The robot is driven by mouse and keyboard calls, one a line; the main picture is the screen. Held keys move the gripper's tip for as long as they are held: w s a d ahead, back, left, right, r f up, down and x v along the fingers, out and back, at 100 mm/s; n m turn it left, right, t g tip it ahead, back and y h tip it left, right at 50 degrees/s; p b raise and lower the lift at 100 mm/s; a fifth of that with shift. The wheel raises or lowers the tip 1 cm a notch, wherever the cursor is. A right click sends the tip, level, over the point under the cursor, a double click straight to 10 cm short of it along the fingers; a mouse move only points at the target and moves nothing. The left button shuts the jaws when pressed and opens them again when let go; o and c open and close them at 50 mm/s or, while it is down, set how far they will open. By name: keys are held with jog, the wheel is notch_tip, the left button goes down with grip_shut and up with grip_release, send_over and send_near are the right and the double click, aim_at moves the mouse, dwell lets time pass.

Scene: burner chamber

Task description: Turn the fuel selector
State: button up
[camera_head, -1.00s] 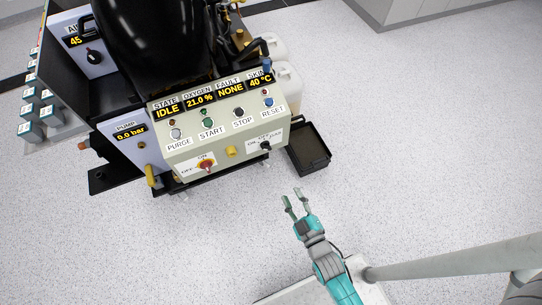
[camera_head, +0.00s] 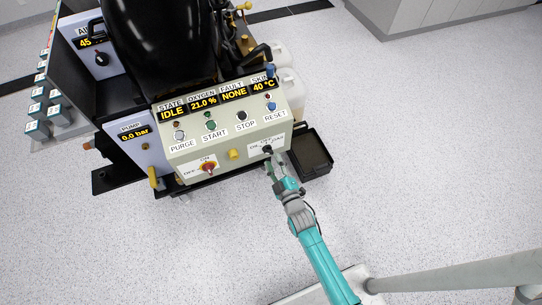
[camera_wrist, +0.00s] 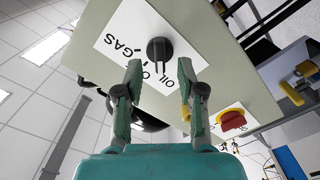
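The fuel selector is a small black knob (camera_wrist: 160,50) on a white label plate marked OIL, OFF and GAS (camera_wrist: 122,40). In the head view the knob (camera_head: 267,150) sits at the lower right of the cream control panel (camera_head: 222,128). My gripper (camera_wrist: 158,75) is open, its two green fingers pointing at the knob. In the wrist view the knob lies just beyond the fingertips and between their lines, with nothing between the fingers. In the head view my gripper (camera_head: 273,163) is right at the selector and partly covers its label. Whether a finger touches the knob cannot be told.
A red ON/OFF switch (camera_head: 208,168) and a yellow knob (camera_head: 234,154) are left of the selector. PURGE, START, STOP and RESET buttons sit above. A black tray (camera_head: 312,153) lies on the floor at right.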

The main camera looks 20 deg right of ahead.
aim_at(270, 154)
jog(key=shift+w, duration=1.6)
grip_shut()
